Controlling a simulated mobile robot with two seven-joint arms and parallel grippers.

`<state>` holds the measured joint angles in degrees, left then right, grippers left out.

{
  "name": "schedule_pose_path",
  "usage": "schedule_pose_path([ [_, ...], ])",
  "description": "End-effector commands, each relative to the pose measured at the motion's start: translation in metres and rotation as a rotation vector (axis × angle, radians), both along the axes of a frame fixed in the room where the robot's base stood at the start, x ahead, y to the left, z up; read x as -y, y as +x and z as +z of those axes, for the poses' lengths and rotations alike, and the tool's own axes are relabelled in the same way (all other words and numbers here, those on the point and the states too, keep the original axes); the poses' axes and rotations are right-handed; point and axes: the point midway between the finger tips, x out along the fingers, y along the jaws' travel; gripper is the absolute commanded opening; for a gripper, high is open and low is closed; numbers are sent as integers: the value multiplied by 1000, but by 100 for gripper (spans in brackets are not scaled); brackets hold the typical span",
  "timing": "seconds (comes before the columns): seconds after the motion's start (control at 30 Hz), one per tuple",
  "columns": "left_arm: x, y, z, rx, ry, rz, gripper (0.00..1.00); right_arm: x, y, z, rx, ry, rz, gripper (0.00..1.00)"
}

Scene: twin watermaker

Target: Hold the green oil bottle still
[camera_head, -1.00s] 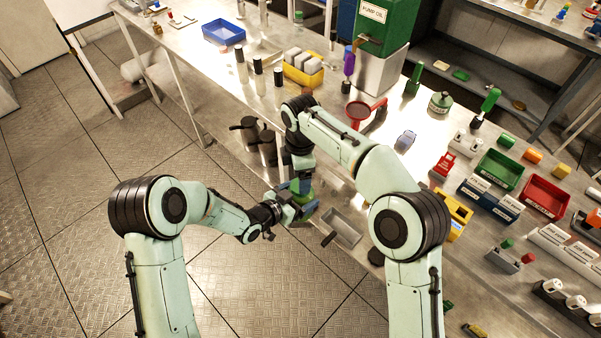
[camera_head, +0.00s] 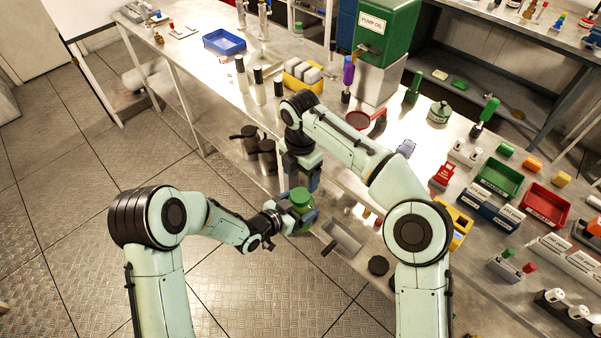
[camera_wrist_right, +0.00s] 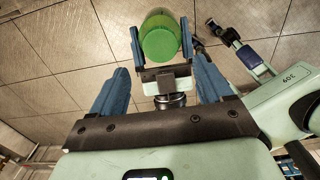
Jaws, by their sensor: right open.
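The green oil bottle (camera_head: 300,198) is a squat green container, held out over the floor in front of the bench. My left gripper (camera_head: 301,215) has its blue fingers on both sides of the bottle and is closed around it. My right gripper (camera_head: 300,183) is open just above and behind the bottle in the head view. In the right wrist view the bottle (camera_wrist_right: 159,38) shows beyond the open, empty right fingers (camera_wrist_right: 160,68), between the left gripper's fingers (camera_wrist_right: 162,45). The bottle's far side is hidden.
A grey tray (camera_head: 342,236) sits at the bench edge, close to the right of the bottle. A red funnel (camera_head: 360,120) and the green pump oil tank (camera_head: 386,30) are farther back. Floor (camera_head: 230,290) is free in front.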

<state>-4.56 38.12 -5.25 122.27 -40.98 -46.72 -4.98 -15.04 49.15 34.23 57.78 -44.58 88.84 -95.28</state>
Motion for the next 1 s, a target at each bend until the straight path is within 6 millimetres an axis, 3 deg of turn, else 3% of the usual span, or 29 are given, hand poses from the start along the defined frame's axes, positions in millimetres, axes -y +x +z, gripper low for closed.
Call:
schedule_pose_path([
  [0.17, 0, 1, 1, 4, -2, 0, 2, 1, 0, -14, -3, -3, -1, 79],
  [0.6, 0, 1, 2, 4, -2, 0, 2, 0, 0, -74, -2, -1, -1, 79],
  [1.0, 0, 1, 2, 4, -2, 0, 2, 0, 0, -80, 0, 0, -2, 79],
])
